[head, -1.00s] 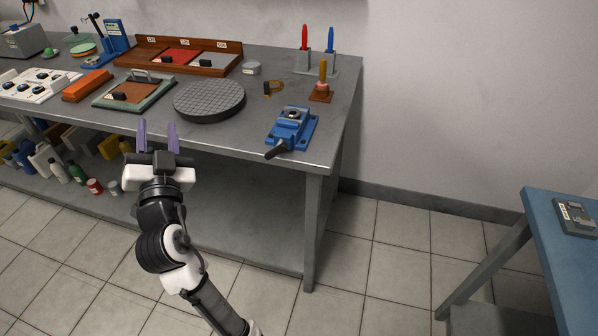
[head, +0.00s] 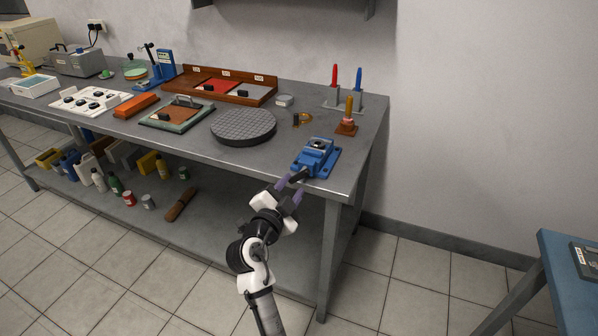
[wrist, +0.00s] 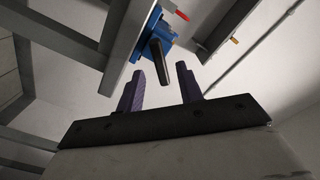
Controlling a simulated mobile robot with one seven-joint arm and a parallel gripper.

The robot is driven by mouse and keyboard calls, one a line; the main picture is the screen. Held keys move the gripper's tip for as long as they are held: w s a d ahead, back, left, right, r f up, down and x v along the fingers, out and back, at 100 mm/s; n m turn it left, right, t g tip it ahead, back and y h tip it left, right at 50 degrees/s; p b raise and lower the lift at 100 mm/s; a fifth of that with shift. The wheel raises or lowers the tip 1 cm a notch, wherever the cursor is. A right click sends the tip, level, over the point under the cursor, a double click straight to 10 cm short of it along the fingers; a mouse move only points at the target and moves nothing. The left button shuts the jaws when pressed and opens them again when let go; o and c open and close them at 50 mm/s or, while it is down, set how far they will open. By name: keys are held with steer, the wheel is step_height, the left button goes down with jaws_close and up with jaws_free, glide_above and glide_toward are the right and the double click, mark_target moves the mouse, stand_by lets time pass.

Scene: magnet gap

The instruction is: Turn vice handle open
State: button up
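The blue vice (head: 316,158) sits at the front right corner of the grey workbench. Its dark handle (head: 298,175) sticks out over the bench's front edge. My gripper (head: 287,190) is at that edge, its purple fingers pointing up toward the handle. In the wrist view the blue vice (wrist: 157,38) is seen from below, and its dark handle (wrist: 159,62) points toward my gripper (wrist: 162,88). No contact is clear. Nothing is held.
A round dark plate (head: 243,126) lies left of the vice. A plunger-like tool (head: 347,118) and a stand with red and blue handles (head: 343,97) are behind it. The bench's front edge (head: 250,171) runs beside my gripper. A blue table (head: 570,262) stands at the right.

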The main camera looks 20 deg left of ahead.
mark_target(297, 179)
steer(key=w+p, duration=0.1)
steer(key=w, duration=0.4)
steer(key=shift+w+d, duration=0.1)
jaws_close()
